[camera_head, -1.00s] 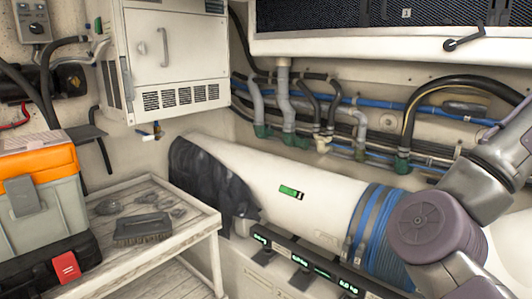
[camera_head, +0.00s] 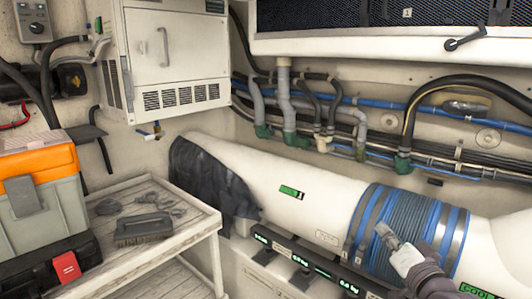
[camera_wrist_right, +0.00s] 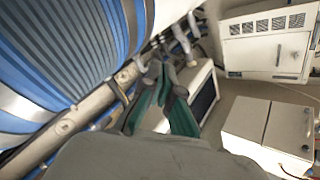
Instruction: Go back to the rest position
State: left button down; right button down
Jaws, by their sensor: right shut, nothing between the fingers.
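My right gripper (camera_head: 384,234) is at the lower right of the head view, in front of the blue and grey banded section (camera_head: 402,215) of the large white cylinder (camera_head: 300,185). Its fingers are shut and hold nothing. The right wrist view shows the same gripper (camera_wrist_right: 165,78) with its green-sided fingers, and the blue banding fills the left of that view. Whether the fingertips touch the banding I cannot tell. My left gripper is not in view.
A slatted table (camera_head: 190,218) with a brush (camera_head: 144,230) stands at left, beside an orange and grey toolbox (camera_head: 40,185). A white cabinet (camera_head: 180,55) hangs above. Pipes and hoses (camera_head: 330,115) run along the back wall. A dark rail (camera_head: 300,258) lies before the cylinder.

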jog(key=s+a+f+n+g, duration=0.2)
jog(key=s+f+n+g, duration=0.15)
jog(key=s+f, duration=0.55)
jog(key=s+a+f+n+g, duration=0.25)
jog(key=s+f+g, duration=0.3)
jog(key=f, duration=0.65)
jog(key=s+f+n+g+h, duration=0.1)
jog(key=s+f+g, duration=0.15)
jog(key=s, duration=0.35)
jog(key=s+f+n+g+h, duration=0.1)
jog(key=s+f, duration=0.3)
jog(key=s, duration=0.2)
jog(key=s+f+g, duration=0.2)
jog(key=s+f, duration=0.1)
jog(key=s, duration=0.4)
notch_tip(320, 180, down, 25)
jog(key=g+p, duration=0.1)
jog(key=s+d+f+g, duration=0.1)
jog(key=s+d+f, duration=0.1)
jog(key=s+f, duration=1.3)
jog(key=shift+s+f+n+h+p, duration=0.15)
jog(key=shift+s+n+h+p, duration=0.2)
jog(key=shift+s, duration=0.8)
jog(key=shift+d, duration=0.15)
